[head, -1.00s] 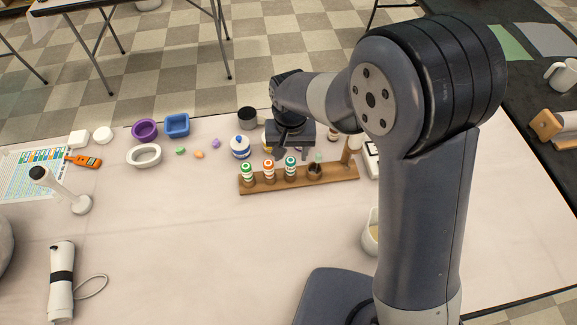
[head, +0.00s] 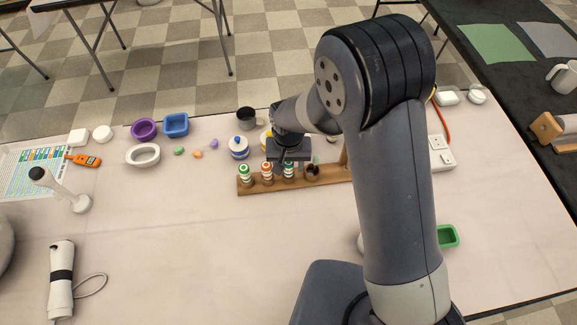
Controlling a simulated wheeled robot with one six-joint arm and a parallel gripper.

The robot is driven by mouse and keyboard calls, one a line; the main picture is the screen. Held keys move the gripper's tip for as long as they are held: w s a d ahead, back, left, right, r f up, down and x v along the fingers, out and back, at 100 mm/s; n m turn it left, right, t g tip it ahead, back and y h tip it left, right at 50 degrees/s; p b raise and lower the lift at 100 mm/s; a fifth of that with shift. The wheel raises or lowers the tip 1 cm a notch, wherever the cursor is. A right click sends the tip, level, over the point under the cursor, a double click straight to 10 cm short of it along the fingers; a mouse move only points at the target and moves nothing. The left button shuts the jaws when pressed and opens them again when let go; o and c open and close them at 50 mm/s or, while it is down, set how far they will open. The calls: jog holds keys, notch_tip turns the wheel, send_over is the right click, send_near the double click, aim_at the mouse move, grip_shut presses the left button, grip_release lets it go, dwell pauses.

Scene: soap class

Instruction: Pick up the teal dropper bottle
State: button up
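A wooden rack (head: 252,188) holds several small white dropper bottles with coloured bands, standing upright in a row. The teal dropper bottle (head: 289,172) is the third from the left, in its slot, with its top hidden by my gripper. The green-banded bottle (head: 245,175) and the orange-banded bottle (head: 266,174) stand to its left. My gripper (head: 287,163) points down right over the teal bottle, its fingers low at the bottle's top. The fingers are small and dark, so I cannot tell whether they touch it or how far apart they are.
An empty-looking slot (head: 312,172) is right of the teal bottle. A blue-and-white jar (head: 239,147) and a dark mug (head: 247,118) stand behind the rack. A power strip (head: 441,153) and a green tray (head: 448,236) are right of my arm.

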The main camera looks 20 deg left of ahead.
jog(key=c, duration=0.5)
jog(key=shift+r, duration=0.15)
jog(key=shift+r+p, duration=1)
jog(key=shift+r, duration=5.9)
